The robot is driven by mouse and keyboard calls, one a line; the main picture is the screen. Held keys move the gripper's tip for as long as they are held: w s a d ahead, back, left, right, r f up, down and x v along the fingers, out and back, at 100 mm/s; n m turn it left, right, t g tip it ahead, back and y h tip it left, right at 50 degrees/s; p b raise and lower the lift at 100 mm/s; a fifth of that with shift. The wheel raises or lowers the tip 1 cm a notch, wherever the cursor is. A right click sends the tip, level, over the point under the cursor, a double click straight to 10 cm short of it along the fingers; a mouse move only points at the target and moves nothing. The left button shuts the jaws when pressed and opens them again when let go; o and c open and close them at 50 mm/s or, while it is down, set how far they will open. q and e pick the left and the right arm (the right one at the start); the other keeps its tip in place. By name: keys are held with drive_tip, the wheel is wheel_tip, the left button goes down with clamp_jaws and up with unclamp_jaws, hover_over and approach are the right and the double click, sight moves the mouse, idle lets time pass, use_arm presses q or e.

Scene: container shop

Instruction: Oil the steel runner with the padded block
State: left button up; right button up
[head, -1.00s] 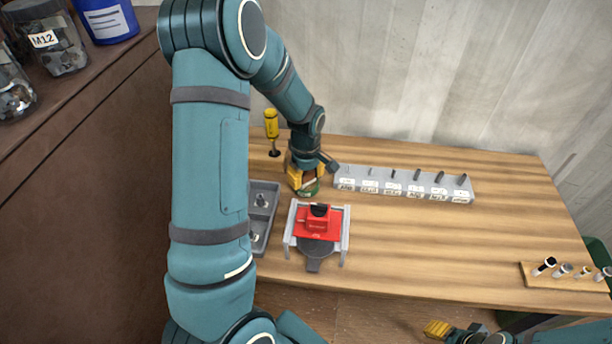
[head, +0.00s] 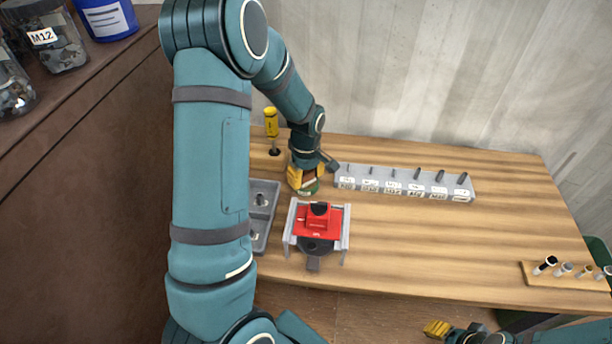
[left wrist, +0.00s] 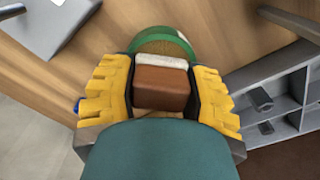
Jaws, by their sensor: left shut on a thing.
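My left gripper (head: 304,182) is shut on the padded block (left wrist: 161,86), a brown block with a white pad along its far edge. The block sits between the yellow fingers in the left wrist view. I cannot tell whether pad and rim touch. Grey rails (head: 346,236) flank a red block (head: 318,224) in front of the gripper; I cannot tell whether they are the steel runner. My right gripper (head: 437,328) shows at the bottom edge, its jaws unclear.
A grey compartment tray (head: 270,190) is partly hidden by my left arm. A labelled rack with pegs (head: 405,184) stands right of the left gripper. A yellow-handled tool (head: 271,123) stands behind. A small board with fittings (head: 565,277) lies far right. The table's right middle is clear.

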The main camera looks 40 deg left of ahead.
idle(0.4)
use_arm(q)
drive_tip(key=shift+r+p, duration=2.6)
drive_tip(key=shift+r, duration=0.85)
